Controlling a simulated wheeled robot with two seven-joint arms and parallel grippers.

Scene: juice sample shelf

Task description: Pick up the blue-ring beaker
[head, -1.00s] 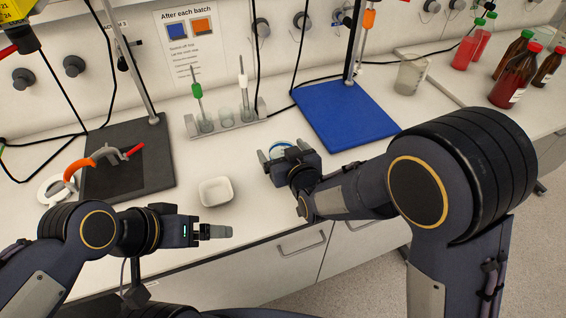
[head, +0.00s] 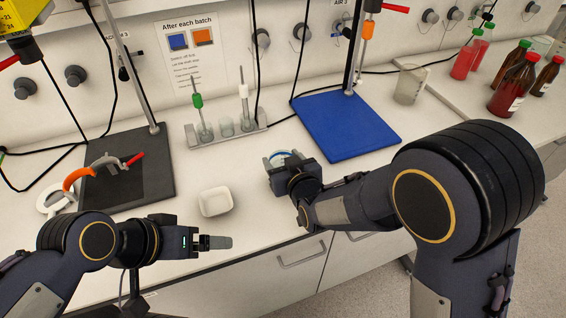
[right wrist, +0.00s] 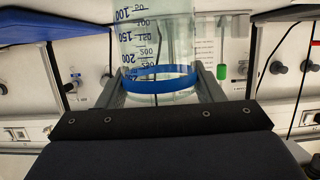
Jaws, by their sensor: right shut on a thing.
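The blue-ring beaker is clear glass with printed volume marks and a blue band (right wrist: 160,80) round it, filling the middle of the right wrist view. In the head view only a part of the beaker (head: 280,156) shows behind my right gripper (head: 284,163). The right gripper's fingers lie on both sides of the beaker at the band and are shut on it. The beaker looks upright. Whether it touches the bench is hidden. My left gripper (head: 216,242) is at the lower left over the bench front; the gap between its fingers does not show.
A white dish (head: 215,201) stands between the grippers. A blue mat (head: 346,125) lies behind the right gripper, a rack (head: 226,130) with tools at the back. A dark stand base (head: 125,170) is at left, another beaker (head: 410,85) and several bottles at right.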

